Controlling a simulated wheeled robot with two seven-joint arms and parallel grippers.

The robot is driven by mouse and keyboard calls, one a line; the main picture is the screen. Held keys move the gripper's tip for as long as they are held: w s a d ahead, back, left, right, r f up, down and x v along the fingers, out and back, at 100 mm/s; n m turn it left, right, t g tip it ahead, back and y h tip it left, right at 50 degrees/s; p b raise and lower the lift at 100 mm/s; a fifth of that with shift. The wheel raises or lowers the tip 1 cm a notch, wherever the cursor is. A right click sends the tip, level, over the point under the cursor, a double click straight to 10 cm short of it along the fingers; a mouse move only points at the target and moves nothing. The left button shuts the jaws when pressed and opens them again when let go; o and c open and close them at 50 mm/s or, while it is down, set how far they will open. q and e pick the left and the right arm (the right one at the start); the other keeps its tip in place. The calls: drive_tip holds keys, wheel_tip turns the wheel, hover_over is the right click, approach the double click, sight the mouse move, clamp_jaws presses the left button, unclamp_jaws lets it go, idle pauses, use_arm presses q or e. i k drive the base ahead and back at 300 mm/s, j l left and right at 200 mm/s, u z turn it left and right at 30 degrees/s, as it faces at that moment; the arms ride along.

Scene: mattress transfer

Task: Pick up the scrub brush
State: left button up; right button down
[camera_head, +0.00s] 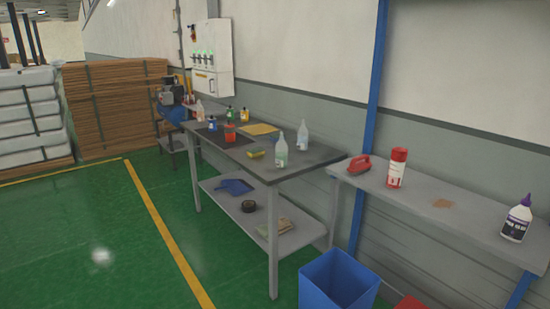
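A red scrub brush (359,164) with a raised handle lies on the grey wall shelf (460,219), near the shelf's left end. It sits just left of a red and white spray can (397,168). Its underside is against the shelf, so any bristles are hard to make out. Neither of my grippers shows in the head view, and nothing of mine touches the brush.
A workbench (315,160) with several bottles stands left of the shelf. A blue bin (338,281) is on the floor below. A white bottle with a purple cap (516,221) stands at the shelf's right. Green floor (95,225) at left is clear.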

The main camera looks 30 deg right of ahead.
sight(355, 168)
drive_tip(key=i+z, duration=0.65)
drive_tip(key=z, duration=0.15)
drive_tip(key=i+j+z, duration=0.1)
drive_tip(key=i+z, duration=0.3)
drive_tip(key=i+j+z, duration=0.2)
drive_tip(key=z, duration=0.25)
